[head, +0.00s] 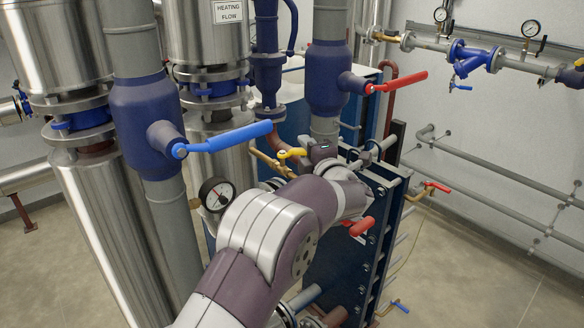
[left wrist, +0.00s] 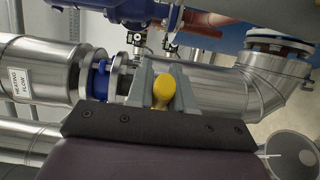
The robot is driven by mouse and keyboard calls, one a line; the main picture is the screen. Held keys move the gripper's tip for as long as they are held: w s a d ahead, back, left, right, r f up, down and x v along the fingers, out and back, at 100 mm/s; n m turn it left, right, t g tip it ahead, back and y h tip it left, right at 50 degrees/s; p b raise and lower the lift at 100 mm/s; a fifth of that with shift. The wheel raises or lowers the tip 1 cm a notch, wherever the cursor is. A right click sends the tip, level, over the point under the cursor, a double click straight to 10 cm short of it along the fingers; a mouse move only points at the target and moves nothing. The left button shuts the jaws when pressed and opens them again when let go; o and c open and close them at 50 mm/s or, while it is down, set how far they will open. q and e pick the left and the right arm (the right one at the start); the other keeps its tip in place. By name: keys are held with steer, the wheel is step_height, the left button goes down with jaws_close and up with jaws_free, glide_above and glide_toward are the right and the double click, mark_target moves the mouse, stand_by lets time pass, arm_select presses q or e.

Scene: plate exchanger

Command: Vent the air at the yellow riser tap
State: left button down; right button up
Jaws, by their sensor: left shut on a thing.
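The yellow riser tap handle (head: 292,153) shows in the head view beside a brass pipe, just left of the end of my left arm. In the left wrist view the rounded end of the yellow handle (left wrist: 164,90) sits between the grey fingers of my left gripper (left wrist: 162,88). The gripper is shut on it. In the head view my wrist hides most of the fingers, and the tap's body is partly hidden. My right gripper is in neither view.
A large blue valve lever (head: 230,137) and a red lever (head: 398,82) stick out from the vertical pipes. A pressure gauge (head: 216,194) stands left of my arm. The dark blue plate exchanger (head: 345,255) is below and right. Open floor lies at the right.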

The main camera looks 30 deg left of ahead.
arm_select(q)
steer(key=shift+s+d+m+t+h, duration=0.15)
steer(key=shift+s+m+t+h, duration=0.1)
steer(key=shift+m+t+h, duration=0.2)
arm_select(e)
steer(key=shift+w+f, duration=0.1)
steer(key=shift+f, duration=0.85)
arm_select(q)
steer(key=c, duration=1.2)
jaws_free()
steer(key=shift+o, duration=0.6)
steer(key=shift+w, duration=0.25)
steer(key=b+v, duration=0.4)
steer(key=v, duration=0.8)
steer(key=shift+s, duration=0.25)
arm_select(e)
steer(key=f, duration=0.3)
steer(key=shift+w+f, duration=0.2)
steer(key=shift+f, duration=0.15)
